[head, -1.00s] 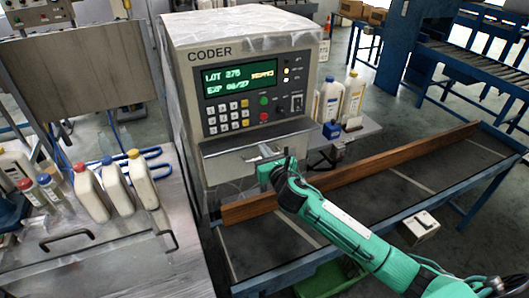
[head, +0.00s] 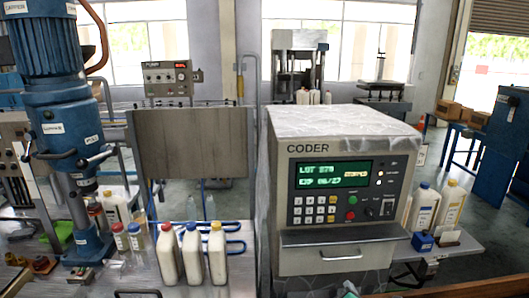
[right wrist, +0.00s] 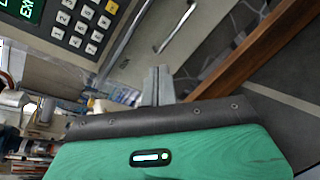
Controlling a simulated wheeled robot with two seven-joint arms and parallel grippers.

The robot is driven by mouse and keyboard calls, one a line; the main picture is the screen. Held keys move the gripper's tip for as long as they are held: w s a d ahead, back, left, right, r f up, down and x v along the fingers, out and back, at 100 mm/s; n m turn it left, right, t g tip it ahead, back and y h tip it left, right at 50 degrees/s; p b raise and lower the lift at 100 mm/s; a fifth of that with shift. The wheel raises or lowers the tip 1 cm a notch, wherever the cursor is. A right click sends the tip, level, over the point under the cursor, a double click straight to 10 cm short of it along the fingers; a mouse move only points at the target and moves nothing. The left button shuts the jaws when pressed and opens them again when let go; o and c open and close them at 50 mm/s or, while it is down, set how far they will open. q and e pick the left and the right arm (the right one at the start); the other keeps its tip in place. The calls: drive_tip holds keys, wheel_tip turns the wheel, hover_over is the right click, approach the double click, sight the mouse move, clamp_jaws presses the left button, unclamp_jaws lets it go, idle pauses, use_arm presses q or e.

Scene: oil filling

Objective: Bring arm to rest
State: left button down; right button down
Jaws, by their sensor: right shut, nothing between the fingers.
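My right gripper (right wrist: 158,84) shows in the right wrist view with its two grey fingers together and nothing between them. It is beside the front of the coder (right wrist: 85,22), near its keypad. In the head view only a small green bit of my right arm (head: 349,291) shows at the bottom edge, below the coder (head: 340,150). The coder is a grey box with a lit green display, a keypad and a drawer-like handle. My left gripper is not in view.
Several capped bottles (head: 192,255) stand on the metal bench at left, near a blue filling machine (head: 60,130). More bottles (head: 424,208) stand on a side shelf right of the coder. A brown rail (right wrist: 240,50) runs past the gripper in the wrist view.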

drive_tip(key=s+a+f+m+g+y, duration=0.1)
drive_tip(key=s+f+m+g, duration=0.25)
drive_tip(key=s+m, duration=0.65)
drive_tip(key=s+f+m+g, duration=0.35)
drive_tip(key=s+m, duration=0.35)
drive_tip(key=s, duration=0.6)
drive_tip(key=s+a+f+m+g+y, duration=0.1)
drive_tip(key=s+f+m+g, duration=0.3)
drive_tip(key=s+m, duration=0.6)
wheel_tip(320, 180, down, 29)
drive_tip(key=s+n+g, duration=0.2)
drive_tip(key=s+d+f, duration=0.2)
drive_tip(key=s+f, duration=0.7)
drive_tip(key=f, duration=0.1)
drive_tip(key=s+d+f+g, duration=0.1)
drive_tip(key=s+f, duration=0.9)
drive_tip(key=f, duration=0.1)
drive_tip(key=shift+d+h, duration=0.3)
drive_tip(key=shift+d, duration=0.1)
